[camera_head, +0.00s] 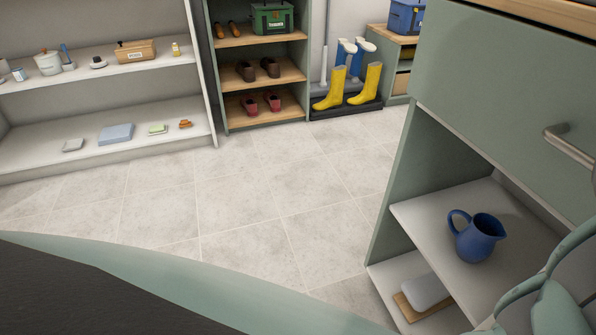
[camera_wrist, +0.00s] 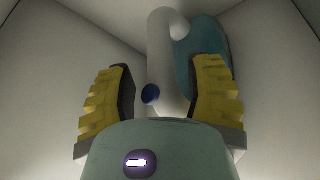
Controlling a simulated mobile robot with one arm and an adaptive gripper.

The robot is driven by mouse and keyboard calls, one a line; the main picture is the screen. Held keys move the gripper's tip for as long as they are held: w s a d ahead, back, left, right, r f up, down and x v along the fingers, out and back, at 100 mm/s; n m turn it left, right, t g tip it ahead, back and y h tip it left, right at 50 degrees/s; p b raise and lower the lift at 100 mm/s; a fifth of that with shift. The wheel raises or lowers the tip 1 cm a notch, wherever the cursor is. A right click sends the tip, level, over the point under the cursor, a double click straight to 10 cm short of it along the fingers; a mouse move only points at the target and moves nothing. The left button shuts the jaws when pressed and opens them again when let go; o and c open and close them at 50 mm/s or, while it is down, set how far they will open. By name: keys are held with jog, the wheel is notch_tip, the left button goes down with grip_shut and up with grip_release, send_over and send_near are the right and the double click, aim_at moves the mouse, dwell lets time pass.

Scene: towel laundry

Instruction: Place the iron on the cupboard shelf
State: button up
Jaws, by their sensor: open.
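In the wrist view, what looks like the iron (camera_wrist: 165,42) shows a white curved handle, a blue round knob and a teal part at the right. My gripper (camera_wrist: 160,78) is open, with one yellow ribbed finger on each side of the white handle. I cannot tell whether either finger touches it. Pale walls surround it in the wrist view. The green cupboard (camera_head: 412,170) stands at the right in the head view, with an open front and a white shelf (camera_head: 428,214). The iron and my gripper's fingers do not show in the head view.
A blue jug (camera_head: 477,238) stands on the cupboard shelf; a pale box (camera_head: 426,292) lies on a board below. A drawer handle (camera_head: 570,146) juts out above. White shelving (camera_head: 110,75), a shoe rack (camera_head: 262,88) and yellow boots (camera_head: 370,83) stand at the back. The tiled floor between is clear.

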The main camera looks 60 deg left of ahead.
jog(key=p+v, duration=0.1)
jog(key=v, duration=0.8)
jog(key=shift+s+p, duration=0.2)
jog(key=shift+p, duration=0.2)
